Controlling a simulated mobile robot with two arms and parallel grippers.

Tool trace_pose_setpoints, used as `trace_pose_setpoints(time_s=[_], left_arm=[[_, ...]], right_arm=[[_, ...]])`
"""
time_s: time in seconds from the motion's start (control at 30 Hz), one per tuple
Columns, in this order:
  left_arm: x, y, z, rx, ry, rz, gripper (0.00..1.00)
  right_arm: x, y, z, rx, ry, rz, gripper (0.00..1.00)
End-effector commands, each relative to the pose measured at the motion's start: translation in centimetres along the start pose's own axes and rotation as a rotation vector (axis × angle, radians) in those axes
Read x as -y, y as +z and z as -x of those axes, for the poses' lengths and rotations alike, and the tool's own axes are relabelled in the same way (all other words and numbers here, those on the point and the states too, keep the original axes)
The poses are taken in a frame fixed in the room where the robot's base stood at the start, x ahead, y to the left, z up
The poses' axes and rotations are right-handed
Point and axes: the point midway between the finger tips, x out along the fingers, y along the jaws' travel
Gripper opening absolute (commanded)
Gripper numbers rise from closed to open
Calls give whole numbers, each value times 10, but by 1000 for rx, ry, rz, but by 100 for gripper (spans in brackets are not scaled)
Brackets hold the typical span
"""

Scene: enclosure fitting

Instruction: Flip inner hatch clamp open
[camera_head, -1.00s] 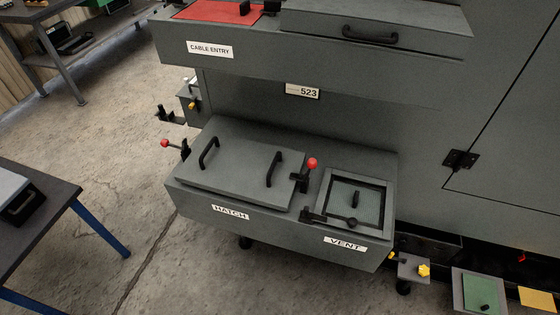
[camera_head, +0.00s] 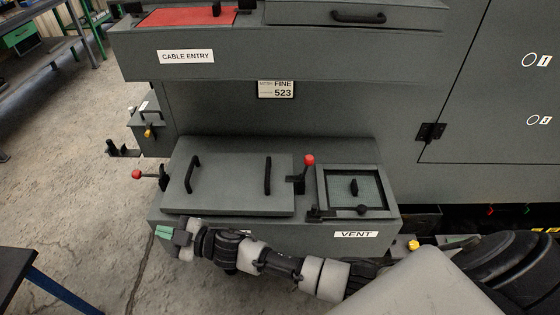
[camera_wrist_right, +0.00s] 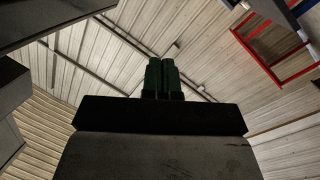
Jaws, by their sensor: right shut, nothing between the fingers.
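The hatch (camera_head: 230,185) is a grey lid with two black handles, lying flat on the lower box. A clamp with a red knob (camera_head: 308,160) stands on its right side, between hatch and vent, its knob raised. Another red-knobbed clamp (camera_head: 137,174) is at the hatch's left side, its lever pointing outward left. My right gripper (camera_head: 165,232) is in front of the box at its lower left, apart from both clamps. Its green fingers (camera_wrist_right: 161,78) are shut and empty in the right wrist view. My left gripper is not in view. My right arm hides the hatch label.
The vent (camera_head: 371,187) with a small black handle is right of the hatch. The cable entry ledge (camera_head: 240,62) overhangs behind. A dark table (camera_head: 18,272) is at the lower left. Open floor (camera_head: 70,195) lies left of the box.

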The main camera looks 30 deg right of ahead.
Motion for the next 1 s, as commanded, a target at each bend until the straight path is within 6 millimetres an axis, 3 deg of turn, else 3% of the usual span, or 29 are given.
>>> trace_pose_setpoints(time_s=[0.1,0.2,0.23,0.37,0.47,0.57,0.67,0.77,0.9,1.0], left_arm=[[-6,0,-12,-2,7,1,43],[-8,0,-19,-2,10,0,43],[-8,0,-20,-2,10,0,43],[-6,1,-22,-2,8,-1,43],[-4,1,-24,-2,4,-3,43],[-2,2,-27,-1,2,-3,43],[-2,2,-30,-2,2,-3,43],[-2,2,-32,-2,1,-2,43],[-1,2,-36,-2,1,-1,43],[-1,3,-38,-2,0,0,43]], right_arm=[[5,-68,-22,-229,-121,148,0],[24,-122,-26,-421,-279,293,0],[30,-131,-25,-465,-338,338,0],[55,-141,-16,-585,-638,525,0],[64,-129,-1,-609,-894,665,0],[59,-105,18,-565,-1160,796,0],[35,-75,38,-445,-1423,914,0],[-6,-47,61,-251,-1671,1009,0],[-87,-23,94,134,-1956,1085,0],[-147,-22,118,432,-2086,1091,0]])
